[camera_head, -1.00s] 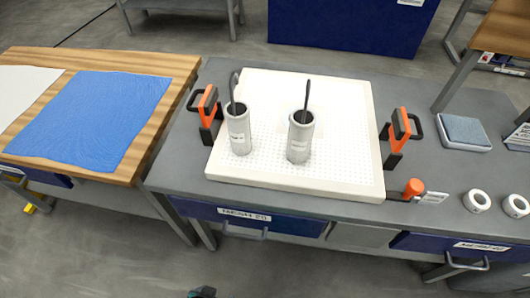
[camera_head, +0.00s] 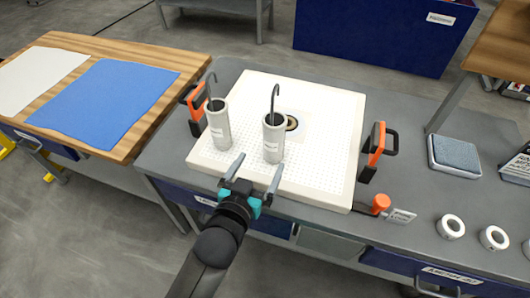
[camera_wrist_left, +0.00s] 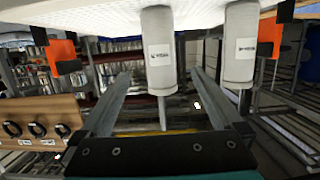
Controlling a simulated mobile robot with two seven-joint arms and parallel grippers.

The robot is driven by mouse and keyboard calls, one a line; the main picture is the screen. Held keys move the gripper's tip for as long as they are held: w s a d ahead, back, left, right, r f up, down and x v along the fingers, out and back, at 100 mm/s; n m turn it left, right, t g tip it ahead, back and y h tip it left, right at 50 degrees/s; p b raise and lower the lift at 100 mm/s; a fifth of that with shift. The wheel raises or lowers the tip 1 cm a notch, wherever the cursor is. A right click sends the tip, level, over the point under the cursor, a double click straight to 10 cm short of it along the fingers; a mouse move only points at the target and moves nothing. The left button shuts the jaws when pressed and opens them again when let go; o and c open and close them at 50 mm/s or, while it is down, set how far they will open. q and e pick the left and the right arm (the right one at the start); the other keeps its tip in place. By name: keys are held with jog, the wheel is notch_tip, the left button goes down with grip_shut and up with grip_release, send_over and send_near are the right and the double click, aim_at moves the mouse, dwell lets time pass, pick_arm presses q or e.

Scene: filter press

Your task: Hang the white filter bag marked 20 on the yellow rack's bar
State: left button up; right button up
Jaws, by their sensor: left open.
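Two pale filter bags with dark hooked handles stand upright on the white perforated plate (camera_head: 325,100): a left one (camera_head: 218,130) and a right one (camera_head: 273,148). Their labels are too small to read, so I cannot tell which is marked 20. My left gripper (camera_head: 257,167) is open and empty, just in front of the right bag, fingers pointing at it. In the upside-down left wrist view the right bag (camera_wrist_left: 159,75) shows between the fingers (camera_wrist_left: 163,85), the left bag (camera_wrist_left: 240,68) beside them. Only yellow parts (camera_head: 5,146) show at the far left edge, possibly the rack. My right gripper is not in view.
Orange-and-black clamps flank the plate, left (camera_head: 196,108) and right (camera_head: 374,150). A brass-ringed hole (camera_head: 291,122) lies behind the right bag. White rings (camera_head: 451,226) and a grey-blue pad (camera_head: 456,153) lie at right. A blue cloth (camera_head: 95,105) covers the wooden table at left.

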aim_at(270, 132)
pick_arm(q)
jog(key=b+x, duration=0.5)
jog(key=x, duration=0.5)
jog(key=shift+s+f, duration=0.1)
jog(key=shift+b+x, duration=0.4)
jog(key=shift+x, duration=0.45)
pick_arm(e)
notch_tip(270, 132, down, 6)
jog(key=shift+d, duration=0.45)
